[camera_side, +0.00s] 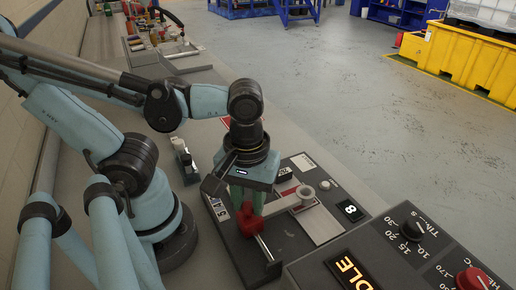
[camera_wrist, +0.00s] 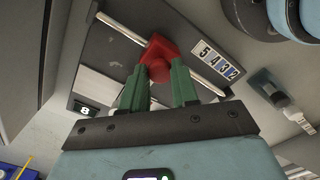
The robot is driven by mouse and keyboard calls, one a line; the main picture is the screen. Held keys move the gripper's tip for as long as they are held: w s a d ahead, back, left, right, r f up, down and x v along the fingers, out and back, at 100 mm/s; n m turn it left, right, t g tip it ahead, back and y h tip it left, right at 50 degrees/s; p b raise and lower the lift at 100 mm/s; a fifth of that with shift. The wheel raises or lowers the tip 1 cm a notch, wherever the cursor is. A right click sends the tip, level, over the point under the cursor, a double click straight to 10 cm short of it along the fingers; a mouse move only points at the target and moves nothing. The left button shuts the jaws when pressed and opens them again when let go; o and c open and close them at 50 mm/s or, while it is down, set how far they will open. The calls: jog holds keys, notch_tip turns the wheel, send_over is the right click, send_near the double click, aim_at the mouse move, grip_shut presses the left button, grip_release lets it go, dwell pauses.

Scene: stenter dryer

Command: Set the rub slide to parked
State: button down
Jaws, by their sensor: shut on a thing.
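The rub slide is a red block (camera_side: 249,223) on a thin metal rail (camera_side: 265,250) of a dark flat tester (camera_side: 290,237). My gripper (camera_side: 247,203) points down onto the red block. In the wrist view the two green fingers (camera_wrist: 160,82) are closed around the red block (camera_wrist: 158,50), one on each side. A pale arm (camera_side: 280,206) runs from the block to a round grey end (camera_side: 306,194). A printed number strip (camera_wrist: 216,59) lies beside the rail, reading 5, 4, 3, 2 in the wrist view. My fingers hide part of the block and rail.
A small display (camera_side: 350,210) on the tester reads 8. A dark control panel (camera_side: 400,255) with a black knob (camera_side: 411,229) and a red knob (camera_side: 474,281) stands at the front right. A small white-topped device (camera_side: 184,160) stands behind left of the tester.

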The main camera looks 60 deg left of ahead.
jog(key=d, duration=0.8)
jog(key=shift+d, duration=0.2)
jog(key=c, duration=0.8)
grip_release()
jog(key=shift+c, duration=0.2)
notch_tip(320, 180, up, 12)
jog(key=w+a+f+m+t, duration=0.3)
jog(key=w+a, duration=0.3)
jog(key=a, duration=0.2)
jog(key=w+a+f+m+t, duration=0.4)
jog(key=w+a+m, duration=0.2)
jog(key=a, duration=0.2)
